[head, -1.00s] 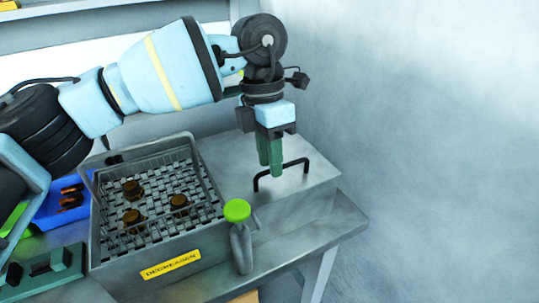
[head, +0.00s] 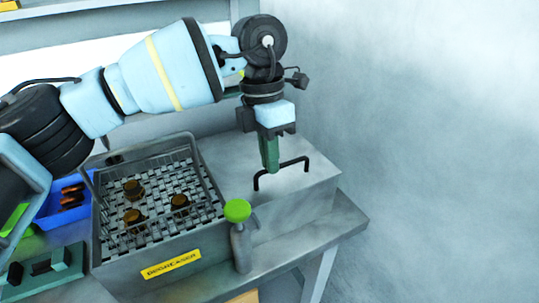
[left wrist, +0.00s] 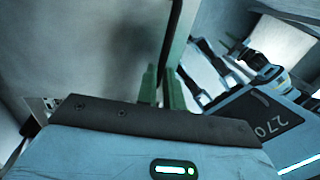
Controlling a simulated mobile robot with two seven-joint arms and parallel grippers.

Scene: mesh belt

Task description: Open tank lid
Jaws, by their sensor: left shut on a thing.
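The grey tank lid (head: 306,195) is a flat plate at the right part of the tank, lying level. A black bar handle (head: 290,163) stands up from it. My left gripper (head: 270,165) points down at the handle's back left part, its green fingers shut on the bar. In the left wrist view the two green fingers (left wrist: 160,88) show close together beside a long dark bar. The grey tank (head: 205,273) carries a yellow DEGREASER label (head: 171,264). My right gripper is not in view.
A wire basket (head: 205,172) with several brown parts sits left of the lid. A bottle with a green cap (head: 237,210) stands at the tank's front. A blue bin (head: 45,219) and a green block fixture (head: 68,262) are at left. The right side is a bare wall.

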